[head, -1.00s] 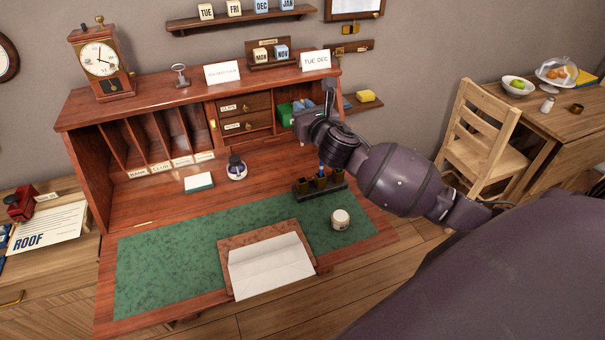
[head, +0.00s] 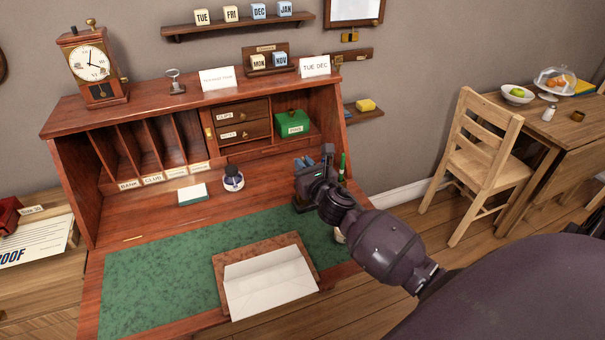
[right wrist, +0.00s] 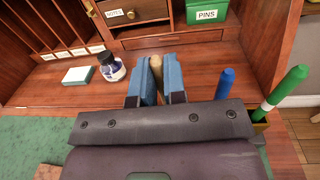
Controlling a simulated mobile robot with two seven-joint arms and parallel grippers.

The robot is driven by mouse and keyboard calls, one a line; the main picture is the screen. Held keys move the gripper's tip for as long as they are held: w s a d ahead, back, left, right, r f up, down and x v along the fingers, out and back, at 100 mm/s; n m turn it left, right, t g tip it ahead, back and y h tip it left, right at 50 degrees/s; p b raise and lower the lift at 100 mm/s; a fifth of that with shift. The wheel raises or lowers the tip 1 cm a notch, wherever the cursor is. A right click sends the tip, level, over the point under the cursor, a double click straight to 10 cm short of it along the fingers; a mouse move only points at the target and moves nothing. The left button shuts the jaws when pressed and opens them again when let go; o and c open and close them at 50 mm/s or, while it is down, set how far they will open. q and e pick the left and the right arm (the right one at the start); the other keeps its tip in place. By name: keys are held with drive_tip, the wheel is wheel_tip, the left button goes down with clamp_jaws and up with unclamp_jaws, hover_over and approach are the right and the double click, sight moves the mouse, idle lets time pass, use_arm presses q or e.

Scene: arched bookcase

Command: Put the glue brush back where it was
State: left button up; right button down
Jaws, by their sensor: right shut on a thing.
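My right gripper (head: 304,162) is over the right part of the desk at the pen holder (head: 300,207), which is mostly hidden by the gripper and arm. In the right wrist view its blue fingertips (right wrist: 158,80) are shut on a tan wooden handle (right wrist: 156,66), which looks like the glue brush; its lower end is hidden. A blue pen (right wrist: 226,83) and a green pen (right wrist: 287,93) stand upright to the right of the fingers. A pale jar (head: 340,236) on the mat is mostly hidden behind my arm. My left gripper is not in view.
An ink bottle (head: 233,178) and a small notepad (head: 193,194) stand left of the gripper. A green PINS box (head: 292,123) sits in the right cubby.

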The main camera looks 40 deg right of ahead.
wheel_tip(320, 180, down, 2)
drive_tip(key=shift+f, duration=0.25)
drive_tip(key=shift+r, duration=0.15)
drive_tip(key=shift+b, duration=0.3)
drive_tip(key=c, duration=1.2)
unclamp_jaws()
drive_tip(key=shift+r, duration=0.1)
drive_tip(key=s, duration=0.4)
drive_tip(key=s+a, duration=0.1)
drive_tip(key=s, duration=0.3)
drive_tip(key=s+a, duration=0.1)
drive_tip(key=s, duration=0.2)
drive_tip(key=shift+s+p, duration=0.3)
drive_tip(key=shift+s, duration=0.1)
